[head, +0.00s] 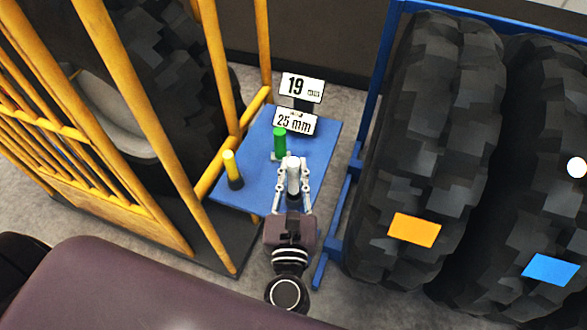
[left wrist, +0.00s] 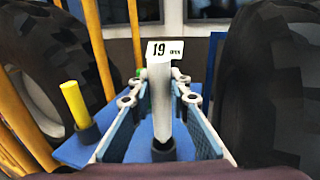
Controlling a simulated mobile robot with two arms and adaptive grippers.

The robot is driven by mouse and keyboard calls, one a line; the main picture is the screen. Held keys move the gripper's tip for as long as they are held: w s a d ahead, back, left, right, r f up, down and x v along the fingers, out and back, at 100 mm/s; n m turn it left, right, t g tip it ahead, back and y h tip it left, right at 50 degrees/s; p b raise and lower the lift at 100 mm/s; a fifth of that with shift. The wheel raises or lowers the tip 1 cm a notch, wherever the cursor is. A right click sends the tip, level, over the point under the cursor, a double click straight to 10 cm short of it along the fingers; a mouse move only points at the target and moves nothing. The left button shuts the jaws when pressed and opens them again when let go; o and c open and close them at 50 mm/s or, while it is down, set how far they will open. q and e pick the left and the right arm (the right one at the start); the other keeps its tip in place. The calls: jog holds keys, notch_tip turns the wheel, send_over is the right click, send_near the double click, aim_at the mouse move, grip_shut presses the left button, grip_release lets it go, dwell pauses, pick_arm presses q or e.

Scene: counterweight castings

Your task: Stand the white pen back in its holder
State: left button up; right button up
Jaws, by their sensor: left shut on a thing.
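The white pen (head: 293,178) is upright between the fingers of my left gripper (head: 293,166), which is shut on it. It also shows in the left wrist view (left wrist: 160,92), where its narrower lower end meets a dark round holder (left wrist: 163,151). I cannot tell how far the pen's end is inside that holder. In the head view the holder is mostly hidden by the gripper. My right gripper is not in view.
A yellow pen (head: 230,163) stands in a dark holder on the blue board (head: 318,150), left of the gripper. A green pen (head: 279,141) stands just behind. Signs (head: 302,88) stand at the back. Yellow rails (head: 212,70) and large tyres (head: 425,150) flank the board.

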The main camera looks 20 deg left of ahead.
aim_at(294, 186)
pick_arm(q)
jog(key=shift+f+b, duration=1.95)
jog(key=shift+f, duration=0.2)
jog(key=o, duration=1)
jog(key=shift+r, duration=0.1)
jog(key=shift+c, duration=0.2)
jog(key=shift+s, duration=0.1)
jog(key=shift+s+d, duration=0.15)
jog(key=shift+s, duration=0.15)
jog(key=v, duration=1.1)
